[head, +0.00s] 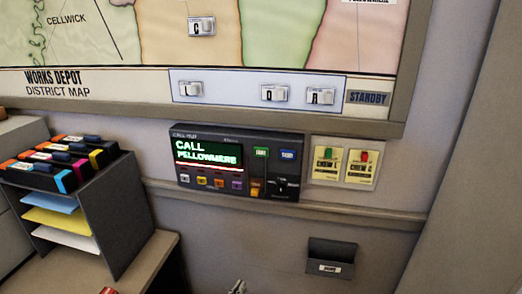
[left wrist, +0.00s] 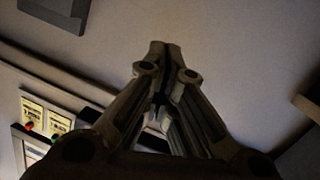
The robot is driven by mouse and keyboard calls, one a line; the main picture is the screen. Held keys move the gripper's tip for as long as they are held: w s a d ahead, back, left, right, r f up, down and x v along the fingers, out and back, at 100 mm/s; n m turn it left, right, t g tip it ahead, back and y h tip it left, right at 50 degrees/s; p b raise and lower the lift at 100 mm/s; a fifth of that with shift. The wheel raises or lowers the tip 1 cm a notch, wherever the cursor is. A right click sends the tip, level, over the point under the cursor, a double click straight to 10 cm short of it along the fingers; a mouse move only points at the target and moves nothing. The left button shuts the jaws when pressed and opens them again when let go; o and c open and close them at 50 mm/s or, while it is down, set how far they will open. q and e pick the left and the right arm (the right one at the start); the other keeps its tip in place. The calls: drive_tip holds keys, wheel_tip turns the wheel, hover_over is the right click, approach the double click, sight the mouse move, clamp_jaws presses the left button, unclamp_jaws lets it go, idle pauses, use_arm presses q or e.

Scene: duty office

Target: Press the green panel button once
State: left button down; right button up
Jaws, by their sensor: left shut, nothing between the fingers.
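The dark call panel (head: 209,190) is mounted on the wall below the map. The green button cannot be made out there. My right gripper is not in view.
Two crew cards (head: 328,160) with green and red lamps hang right of the panel. A small dark wall bin (head: 331,259) is below them. A wall rail (head: 395,218) runs under the panel. A file rack (head: 120,215) stands at left on a desk (head: 150,262).

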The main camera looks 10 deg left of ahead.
use_arm(q)
drive_tip(key=w+d+r+t+h+p, duration=0.1)
drive_tip(key=w+r+t, duration=0.1)
drive_tip(key=r, duration=0.9)
drive_tip(key=w+r+t+h, duration=0.1)
drive_tip(key=w+r+t, duration=0.15)
drive_tip(key=r, duration=0.75)
drive_tip(key=t+h+p, duration=0.1)
drive_tip(key=t+h, duration=0.2)
drive_tip(key=t, duration=0.2)
approach(261, 152)
drive_tip(key=s+d+r, duration=0.1)
drive_tip(key=s+r, duration=0.6)
drive_tip(key=shift+w+r+g, duration=0.15)
drive_tip(key=shift+g, duration=0.1)
drive_tip(key=shift+w+b, duration=2.3)
drive_tip(key=shift+w, duration=2.15)
drive_tip(key=shift+w, duration=0.15)
drive_tip(key=shift+w+b, duration=0.25)
drive_tip(key=shift+b, duration=0.05)
